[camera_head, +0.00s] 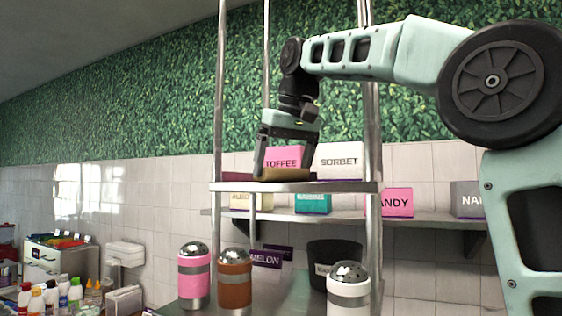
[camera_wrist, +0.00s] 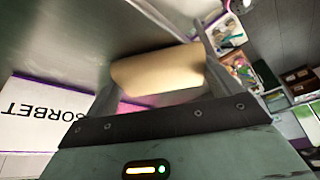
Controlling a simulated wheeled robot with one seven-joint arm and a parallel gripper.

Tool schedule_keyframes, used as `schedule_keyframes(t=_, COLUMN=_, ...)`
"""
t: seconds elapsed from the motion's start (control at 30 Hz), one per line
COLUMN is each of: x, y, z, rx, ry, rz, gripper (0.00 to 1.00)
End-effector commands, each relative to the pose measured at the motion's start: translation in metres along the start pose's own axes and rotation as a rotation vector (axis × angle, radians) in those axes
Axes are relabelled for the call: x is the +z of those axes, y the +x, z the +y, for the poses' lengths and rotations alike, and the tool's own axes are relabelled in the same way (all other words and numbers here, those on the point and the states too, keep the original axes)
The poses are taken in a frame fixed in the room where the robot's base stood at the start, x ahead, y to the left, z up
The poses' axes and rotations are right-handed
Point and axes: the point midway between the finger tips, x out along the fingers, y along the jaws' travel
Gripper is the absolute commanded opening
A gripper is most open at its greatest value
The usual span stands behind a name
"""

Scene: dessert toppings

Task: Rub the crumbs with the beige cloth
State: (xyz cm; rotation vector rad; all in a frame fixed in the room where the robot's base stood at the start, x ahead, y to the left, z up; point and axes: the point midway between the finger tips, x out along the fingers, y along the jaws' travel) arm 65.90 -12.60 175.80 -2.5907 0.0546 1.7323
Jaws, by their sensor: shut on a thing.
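The beige cloth (camera_head: 287,173) is a rolled bundle at the upper metal shelf (camera_head: 345,187) in the head view. My gripper (camera_head: 283,164) reaches down to it from above, with its fingers on either side. In the wrist view the cloth (camera_wrist: 158,76) lies across between the fingers of my gripper (camera_wrist: 155,85), which is shut on it. It is very near the grey shelf surface (camera_wrist: 70,40); I cannot tell whether it touches. I see no crumbs; the head camera sees the shelf nearly edge-on.
Metal posts (camera_head: 372,130) of the rack stand close around my gripper. A pink TOFFEE box (camera_head: 283,158) and a white SORBET box (camera_head: 340,161) are behind the cloth. Below stand a pink shaker (camera_head: 195,272), a brown shaker (camera_head: 235,280) and a white shaker (camera_head: 348,292).

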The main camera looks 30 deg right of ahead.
Motion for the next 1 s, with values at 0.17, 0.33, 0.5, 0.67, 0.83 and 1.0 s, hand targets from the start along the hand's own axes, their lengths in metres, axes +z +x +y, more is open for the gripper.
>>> schedule_keyframes(t=0.17, x=-0.005, y=0.003, z=0.008, rx=0.001, ry=0.0, rz=0.0, gripper=0.56)
schedule_keyframes(t=0.33, x=-0.008, y=0.005, z=0.013, rx=0.002, ry=0.002, rz=0.0, gripper=0.56)
schedule_keyframes(t=0.5, x=-0.015, y=0.009, z=0.024, rx=0.001, ry=0.002, rz=0.0, gripper=0.56)
schedule_keyframes(t=0.67, x=-0.02, y=0.011, z=0.032, rx=0.002, ry=0.001, rz=0.0, gripper=0.56)
schedule_keyframes(t=0.83, x=-0.022, y=0.013, z=0.036, rx=0.002, ry=0.002, rz=-0.002, gripper=0.56)
schedule_keyframes(t=1.0, x=-0.03, y=0.016, z=0.047, rx=0.002, ry=0.003, rz=-0.003, gripper=0.56)
